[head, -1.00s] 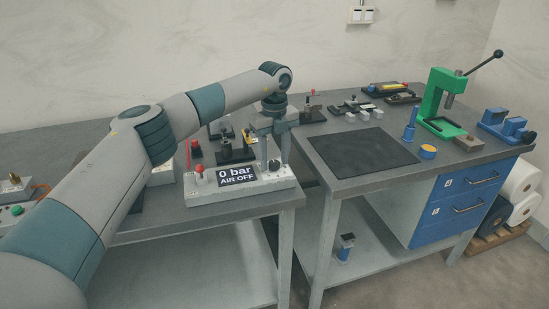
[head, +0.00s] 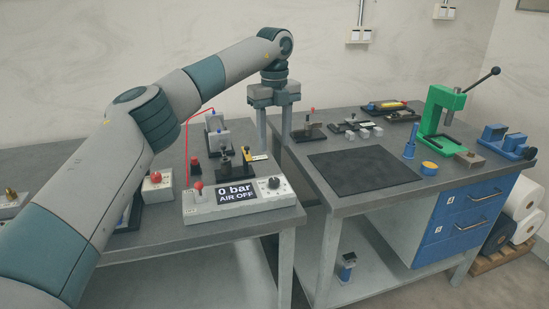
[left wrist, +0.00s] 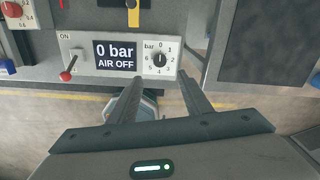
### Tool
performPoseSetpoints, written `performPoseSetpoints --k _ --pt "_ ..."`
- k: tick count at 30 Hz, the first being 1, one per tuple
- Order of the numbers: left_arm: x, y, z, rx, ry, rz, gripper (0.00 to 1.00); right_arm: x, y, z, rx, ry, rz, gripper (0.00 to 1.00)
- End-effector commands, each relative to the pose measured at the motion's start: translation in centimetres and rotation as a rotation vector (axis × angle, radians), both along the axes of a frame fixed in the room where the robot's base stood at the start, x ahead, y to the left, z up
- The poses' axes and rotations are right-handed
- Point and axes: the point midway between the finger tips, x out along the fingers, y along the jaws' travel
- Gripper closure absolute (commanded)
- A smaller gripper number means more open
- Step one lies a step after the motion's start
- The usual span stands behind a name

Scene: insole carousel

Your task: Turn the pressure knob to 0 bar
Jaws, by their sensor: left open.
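The pressure knob (head: 274,183) is a small dark dial at the right end of a light grey control box (head: 215,212). In the left wrist view the knob (left wrist: 159,60) sits in a white scale numbered in bar, and its white mark points up toward the 0. The display (head: 236,193) reads "0 bar AIR OFF". A red-tipped lever (head: 198,187) stands at the box's left. My left gripper (head: 273,135) is open and empty, raised above and behind the box, clear of the knob. In the left wrist view its fingers (left wrist: 156,88) point toward the knob without touching it. My right gripper is not in view.
Small fixtures (head: 222,140) stand behind the box. A second bench (head: 340,195) at the right holds a black mat (head: 362,160), a green press (head: 437,120) and blue parts (head: 409,145). A gap separates the benches. The space above the box is free.

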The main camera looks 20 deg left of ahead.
Motion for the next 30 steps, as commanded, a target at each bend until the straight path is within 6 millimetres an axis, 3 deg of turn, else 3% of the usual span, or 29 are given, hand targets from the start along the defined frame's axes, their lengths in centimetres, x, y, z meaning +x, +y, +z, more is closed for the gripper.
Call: performPoseSetpoints --k 6,11,30 --pt "0.1 0.0 3.6 0.000 -0.001 0.002 0.55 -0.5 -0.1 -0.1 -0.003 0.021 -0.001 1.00" --pt "0.0 0.0 5.0 0.000 -0.001 0.000 0.55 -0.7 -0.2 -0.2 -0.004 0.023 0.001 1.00" --pt "0.1 -0.4 4.9 -0.008 -0.002 -0.009 0.55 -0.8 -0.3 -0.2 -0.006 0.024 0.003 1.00"
